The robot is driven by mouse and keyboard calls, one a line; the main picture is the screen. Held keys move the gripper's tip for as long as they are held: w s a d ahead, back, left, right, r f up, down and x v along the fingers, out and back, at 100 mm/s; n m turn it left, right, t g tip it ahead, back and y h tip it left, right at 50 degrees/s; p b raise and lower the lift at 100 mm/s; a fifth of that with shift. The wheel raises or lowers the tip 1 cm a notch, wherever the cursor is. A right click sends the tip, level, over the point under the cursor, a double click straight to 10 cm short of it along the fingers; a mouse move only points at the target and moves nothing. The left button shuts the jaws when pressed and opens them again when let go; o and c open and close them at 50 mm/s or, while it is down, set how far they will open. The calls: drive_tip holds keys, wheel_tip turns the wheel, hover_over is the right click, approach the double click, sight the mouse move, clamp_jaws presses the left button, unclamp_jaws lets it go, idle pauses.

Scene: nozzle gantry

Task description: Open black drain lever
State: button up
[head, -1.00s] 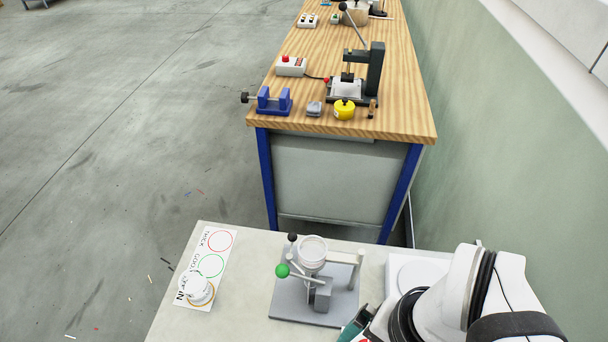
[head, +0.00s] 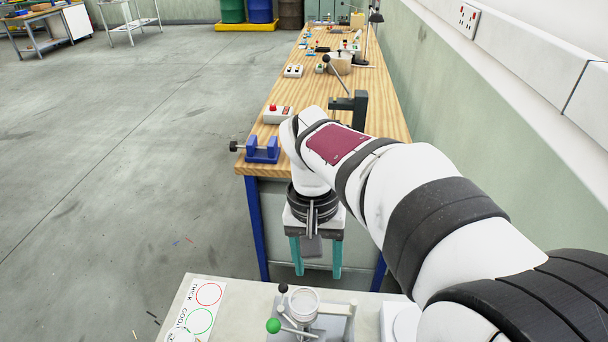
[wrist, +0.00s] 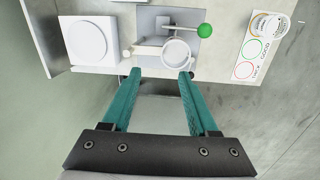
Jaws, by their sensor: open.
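The black-knobbed lever (head: 283,288) stands at the far left side of a pale cup (head: 303,299) on a grey fixture. A green-knobbed lever (head: 273,325) reaches out to the left of the same fixture. My gripper (head: 317,273) has teal fingers pointing down, open and empty. In the head view it appears beyond the fixture, over the gap before the wooden bench. The wrist view shows its fingertips (wrist: 160,73) apart, near the cup's edge in the picture.
A card with coloured circles (head: 205,310) lies left of the fixture. A white round-topped block (wrist: 90,40) stands on its other side. The wooden bench (head: 290,90) holds a blue vise (head: 263,152) and a red-button box (head: 277,115). A wall runs along the right.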

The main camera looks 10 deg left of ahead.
sight(282, 285)
drive_tip(key=w+a+f+n+h, duration=0.1)
drive_tip(key=w+a+f, duration=0.25)
drive_tip(key=a, duration=0.25)
drive_tip(key=w+a+f+n, duration=0.2)
drive_tip(key=w+a, duration=0.2)
drive_tip(key=a, duration=0.1)
drive_tip(key=shift+t, duration=0.4)
drive_tip(key=d+f, duration=0.1)
drive_tip(key=f, duration=0.9)
drive_tip(key=d+f, duration=0.1)
drive_tip(key=f, duration=0.4)
drive_tip(key=shift+w+d+f, duration=0.1)
drive_tip(key=shift+w+d, duration=0.2)
drive_tip(key=shift+d, duration=0.05)
drive_tip(key=shift+c, duration=0.3)
clamp_jaws()
